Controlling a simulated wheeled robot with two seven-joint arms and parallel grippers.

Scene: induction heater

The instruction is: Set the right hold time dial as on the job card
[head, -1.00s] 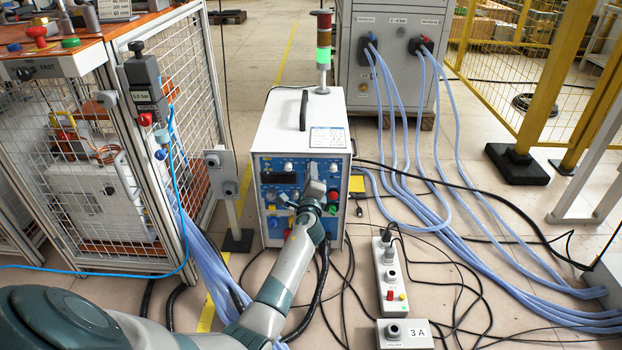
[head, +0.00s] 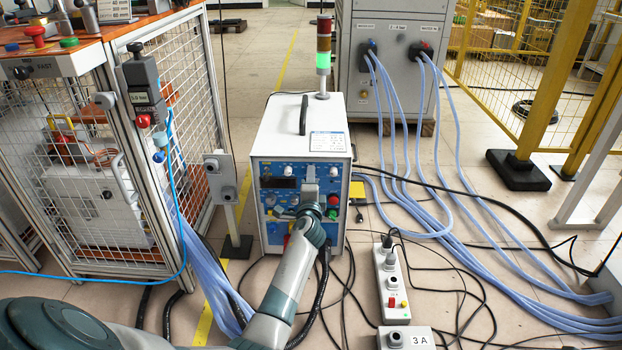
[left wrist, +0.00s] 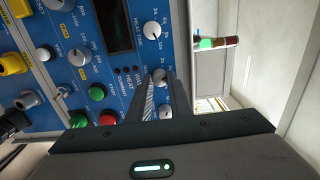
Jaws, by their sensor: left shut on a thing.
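The heater's blue front panel (head: 270,172) is partly covered by my left gripper (head: 309,186) in the head view. In the left wrist view the panel (left wrist: 75,18) appears turned on its side, with several grey-white dials in a row. My left gripper (left wrist: 161,84) is shut on one dial (left wrist: 159,76), its fingers either side of the knob. The dial beyond it (left wrist: 152,30) is labelled heat time. Another dial (left wrist: 165,112) shows between the fingers, nearer the palm. The held dial's pointer and label are too small to read. A white card (head: 327,142) lies on the heater's top, its text unreadable.
Green (left wrist: 96,92) and red (left wrist: 107,118) buttons sit close beside the gripper. A caged bench (head: 190,110) stands to the left. Hoses (head: 440,215) and a socket strip (head: 391,280) lie to the right.

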